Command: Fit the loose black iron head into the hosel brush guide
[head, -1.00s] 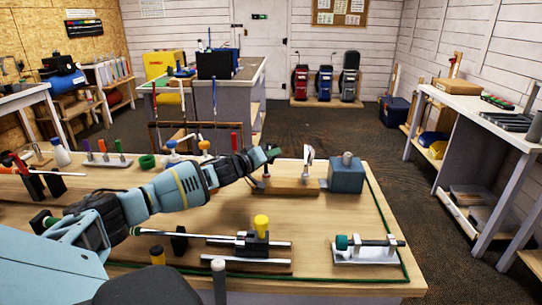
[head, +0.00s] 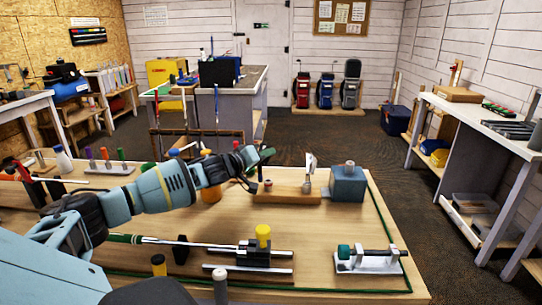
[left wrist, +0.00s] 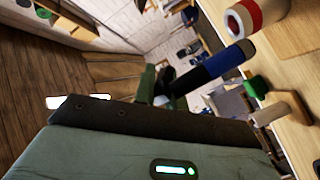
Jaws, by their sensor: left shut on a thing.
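My left gripper (head: 257,163) is shut on a small dark piece (head: 267,154), which looks like the black iron head. It is held in the air above the left end of a wooden block (head: 290,194). The block carries a short dark-topped peg (head: 268,185) at its left and a pale upright iron head (head: 311,162) at its right. I take the block to be the hosel brush guide but cannot be sure. In the left wrist view, a black shape (left wrist: 165,80) shows just beyond the gripper body. My right gripper is not in view.
A blue-grey box (head: 347,185) stands right of the block. A yellow-capped clamp (head: 263,237) with metal rods lies in front, and a small vise-like fixture (head: 368,264) sits at the front right. An orange container (head: 204,195) is behind my arm.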

